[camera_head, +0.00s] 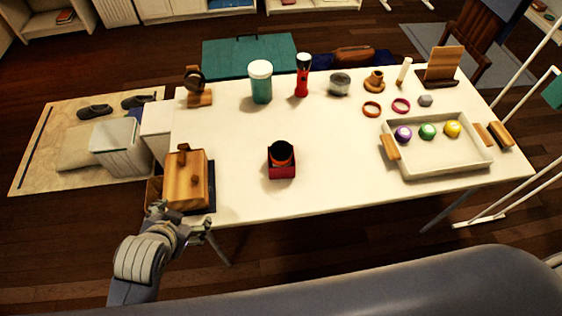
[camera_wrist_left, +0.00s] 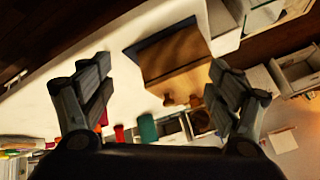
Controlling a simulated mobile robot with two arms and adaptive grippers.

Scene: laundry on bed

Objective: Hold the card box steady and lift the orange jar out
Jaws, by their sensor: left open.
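The card box (camera_head: 282,172) is a small dark red open box near the middle of the table's front half. The jar (camera_head: 281,154) stands upright in it, with a dark rim and an orange body partly hidden by the box walls. My left gripper (camera_head: 184,216) is at the table's front left corner, well to the left of the card box and apart from it. In the left wrist view its fingers (camera_wrist_left: 163,88) are spread with nothing held between them. My right gripper does not show.
A wooden box (camera_head: 187,181) on a dark mat stands just beyond my left gripper. A tray (camera_head: 440,171) with three coloured balls is at right. A teal jar (camera_head: 260,85) and red flashlight (camera_head: 302,78) stand behind. The tabletop (camera_head: 335,150) around the card box is clear.

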